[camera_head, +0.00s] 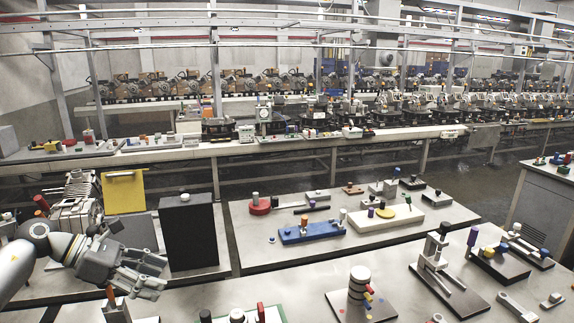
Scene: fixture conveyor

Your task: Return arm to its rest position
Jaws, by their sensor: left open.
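My left gripper (150,272) shows at the lower left, its arm coming in from the left edge. Its grey fingers point right and are apart, with nothing seen between them. It is in front of a dark box (188,234) and over the near-left part of the workbench. My right gripper is not in this view.
Near the gripper stand a yellow panel (124,192) and a small orange-tipped fixture (115,308). A blue fixture (312,232) and a white block fixture (386,219) sit on the middle table. A stacked-disc fixture (359,284) and a clamp stand (434,252) are nearer right.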

